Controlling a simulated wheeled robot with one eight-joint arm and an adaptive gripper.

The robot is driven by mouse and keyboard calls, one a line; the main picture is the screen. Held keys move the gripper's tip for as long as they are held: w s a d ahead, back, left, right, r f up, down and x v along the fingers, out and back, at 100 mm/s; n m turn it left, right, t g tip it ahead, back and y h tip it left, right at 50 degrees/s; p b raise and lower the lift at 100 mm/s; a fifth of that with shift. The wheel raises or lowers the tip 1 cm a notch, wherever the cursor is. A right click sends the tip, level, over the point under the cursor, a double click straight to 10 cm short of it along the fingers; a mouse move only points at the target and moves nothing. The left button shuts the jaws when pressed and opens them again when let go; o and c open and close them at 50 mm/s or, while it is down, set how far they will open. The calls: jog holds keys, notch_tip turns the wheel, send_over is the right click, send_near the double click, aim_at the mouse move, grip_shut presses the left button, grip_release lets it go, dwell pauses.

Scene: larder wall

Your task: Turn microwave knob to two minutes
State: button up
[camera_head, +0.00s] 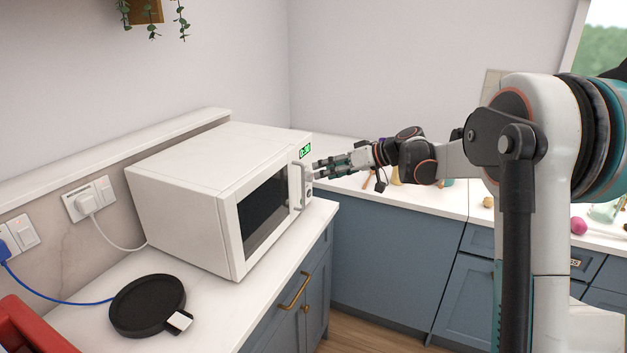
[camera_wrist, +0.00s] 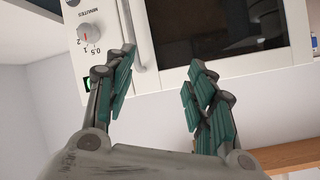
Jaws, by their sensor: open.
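The white microwave (camera_head: 190,195) stands on the counter with its door shut and its front facing right. I cannot tell the exact setting. My gripper (camera_head: 317,170) is open and empty in front of the panel near the door handle (camera_head: 298,186). In the wrist view the teal fingers of my gripper (camera_wrist: 163,62) are spread, with the knob outside them to the left.
A green display (camera_head: 305,152) is lit above the knob. A black round pad (camera_head: 148,303) lies on the counter, with a red object (camera_head: 30,327) at the left edge. Small items lie on the back counter behind my arm.

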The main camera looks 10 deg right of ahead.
jog(key=w+d+f+n+t+y, duration=0.1)
jog(key=w+d+f+n+y, duration=0.15)
jog(key=w+d+f, duration=0.4)
jog(key=t+y, duration=0.1)
jog(key=y, duration=0.2)
send_near(312, 178)
jog(key=shift+n+h, duration=0.25)
jog(key=shift+n, duration=0.2)
jog(key=b+x, duration=0.4)
jog(key=x, duration=0.3)
jog(key=shift+r, duration=0.1)
jog(key=shift+x, duration=0.8)
jog(key=shift+r, duration=0.1)
jog(key=c, duration=1.1)
